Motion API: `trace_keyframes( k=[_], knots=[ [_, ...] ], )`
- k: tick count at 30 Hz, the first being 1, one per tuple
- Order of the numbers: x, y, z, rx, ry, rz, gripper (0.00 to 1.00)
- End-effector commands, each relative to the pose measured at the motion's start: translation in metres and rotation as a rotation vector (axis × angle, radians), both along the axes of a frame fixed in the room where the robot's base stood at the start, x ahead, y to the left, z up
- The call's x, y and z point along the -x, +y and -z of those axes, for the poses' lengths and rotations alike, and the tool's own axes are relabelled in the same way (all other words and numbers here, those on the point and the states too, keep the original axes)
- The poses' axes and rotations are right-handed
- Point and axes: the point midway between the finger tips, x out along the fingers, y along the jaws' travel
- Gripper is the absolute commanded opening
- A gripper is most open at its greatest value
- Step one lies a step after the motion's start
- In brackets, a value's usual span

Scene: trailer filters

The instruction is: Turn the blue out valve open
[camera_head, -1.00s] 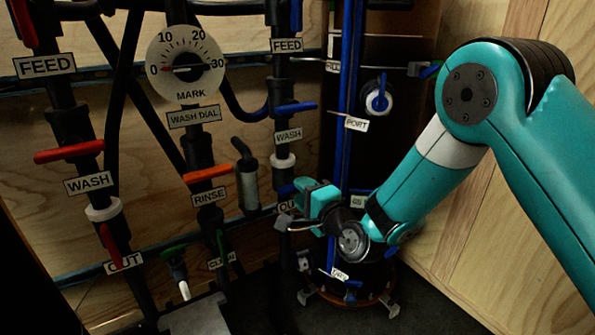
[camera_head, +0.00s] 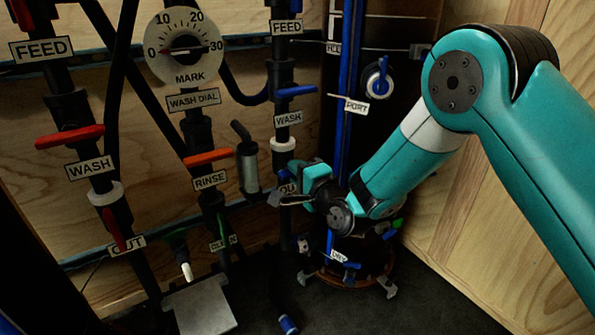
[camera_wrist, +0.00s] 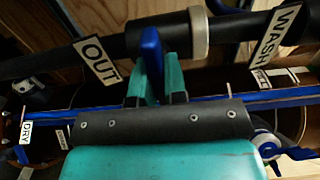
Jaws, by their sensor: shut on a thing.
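The blue out valve handle (camera_wrist: 151,45) stands upright across the dark pipe in the wrist view, beside the OUT label (camera_wrist: 95,60). The teal fingers of my gripper (camera_wrist: 157,82) are shut on the lower part of this handle, one on each side. In the head view my gripper (camera_head: 303,186) is at the right pipe, by its OUT label (camera_head: 287,188), which it partly covers. The handle is mostly hidden there.
A white collar (camera_wrist: 198,32) and the WASH label (camera_wrist: 277,36) lie right of the handle. In the head view, a blue wash handle (camera_head: 296,91) is above my gripper. A dark barrel (camera_head: 350,255) stands close behind; a blue-and-white piece (camera_head: 288,324) lies on the floor.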

Motion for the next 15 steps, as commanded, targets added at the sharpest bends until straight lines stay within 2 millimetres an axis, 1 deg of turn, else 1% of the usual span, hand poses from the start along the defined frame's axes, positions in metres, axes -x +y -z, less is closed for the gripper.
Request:
trace_keyframes(
  k=[8, 15],
  knots=[
    [0.0001, -0.0002, 0.0009, 0.071, -0.047, 0.000, 0.00],
    [0.0000, -0.0004, 0.0019, 0.221, -0.150, 0.001, 0.00]
  ],
)
